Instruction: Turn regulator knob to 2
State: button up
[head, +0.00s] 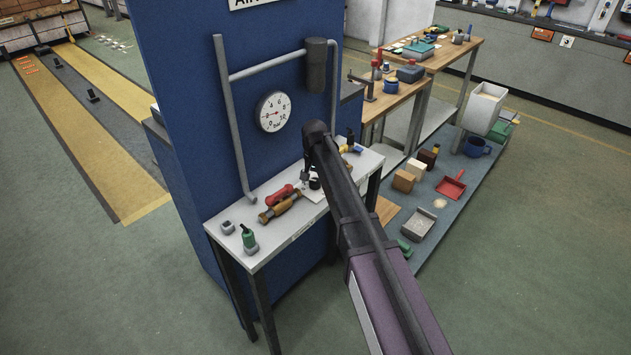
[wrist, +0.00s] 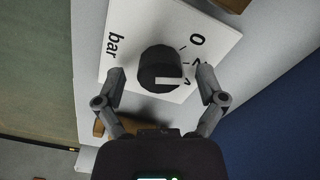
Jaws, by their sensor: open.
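The regulator knob (wrist: 160,66) is dark and round, and sits on a white dial plate (wrist: 126,30) marked "0" and "bar". My gripper (wrist: 161,76) is open, with one finger on each side of the knob. In the head view my gripper (head: 312,182) is low over the bench, and my arm hides the knob.
The grey bench (head: 296,228) stands against a blue panel (head: 190,100) with a round gauge (head: 273,112) and grey pipes.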

aim_at(315, 181)
jog(key=shift+r+p, duration=6.9)
jog(key=shift+p, duration=0.05)
jog(key=s+d+f+n+b, duration=0.1)
jog(key=s+d+f+b, duration=0.2)
jog(key=s+d, duration=0.7)
jog(key=s+d+f+n+b, duration=0.1)
jog(key=s+d+f+b, duration=0.2)
jog(key=s+d, duration=0.7)
jog(key=shift+s+d, duration=0.25)
jog(key=shift+s, duration=0.45)
jog(key=shift+f, duration=0.1)
jog(key=shift+s+d, duration=0.45)
jog(key=shift+s, duration=0.3)
jog(key=shift+s+d, duration=0.4)
jog(key=shift+s, duration=0.35)
jog(key=shift+s+d, duration=0.45)
jog(key=shift+s, duration=0.3)
